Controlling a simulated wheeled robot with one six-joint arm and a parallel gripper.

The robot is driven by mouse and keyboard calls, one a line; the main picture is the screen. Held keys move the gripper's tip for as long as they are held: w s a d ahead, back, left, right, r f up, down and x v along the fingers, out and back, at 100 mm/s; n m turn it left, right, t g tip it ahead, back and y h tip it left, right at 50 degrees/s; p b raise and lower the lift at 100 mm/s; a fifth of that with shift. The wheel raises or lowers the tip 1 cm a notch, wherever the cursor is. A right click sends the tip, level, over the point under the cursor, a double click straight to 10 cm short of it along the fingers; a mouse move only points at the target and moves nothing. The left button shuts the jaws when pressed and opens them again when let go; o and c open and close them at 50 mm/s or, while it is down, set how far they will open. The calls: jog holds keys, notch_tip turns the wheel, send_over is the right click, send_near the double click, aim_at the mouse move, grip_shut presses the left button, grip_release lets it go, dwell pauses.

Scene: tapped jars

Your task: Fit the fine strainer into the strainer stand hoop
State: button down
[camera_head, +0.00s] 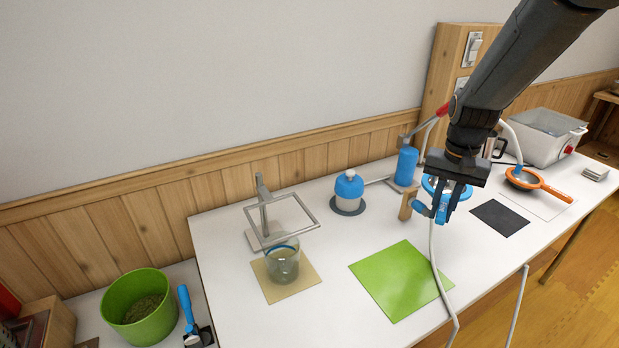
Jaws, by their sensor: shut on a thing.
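The strainer stand (264,210) stands at the back left of the table. Its grey square hoop (301,229) is held out level above the table and looks empty. My gripper (441,212) is at the right of the table, pointing down, well to the right of the hoop. It is shut on what looks like a blue-rimmed strainer (429,186), whose ring shows partly behind the jaws. The gripper and arm hide much of it. An orange strainer (524,178) with a long handle lies further right.
A glass jar (284,266) stands on a tan mat (301,291) below the hoop's front. A blue-topped bottle (349,190), a blue cylinder (406,166) and a small wooden block (407,206) stand between hoop and gripper. The green mat (398,280) is bare.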

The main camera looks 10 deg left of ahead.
jog(key=s+a+r+n+p, duration=0.3)
jog(key=s+a+r+p, duration=0.1)
jog(key=s+a, duration=0.3)
jog(key=s+a+r+n+p, duration=0.4)
jog(key=s+a, duration=0.3)
jog(key=a, duration=0.5)
jog(key=s+a+r+n+p, duration=0.4)
jog(key=s+a+r+p, duration=0.2)
jog(key=a, duration=0.4)
jog(key=shift+s+a, duration=0.15)
jog(key=shift+s, duration=0.65)
jog(key=shift+r, duration=0.1)
notch_tip(320, 180, down, 6)
jog(key=b, duration=0.2)
jog(key=shift+f+b, duration=1.3)
jog(key=shift+f, duration=1.15)
jog(key=c, duration=1.6)
grip_release()
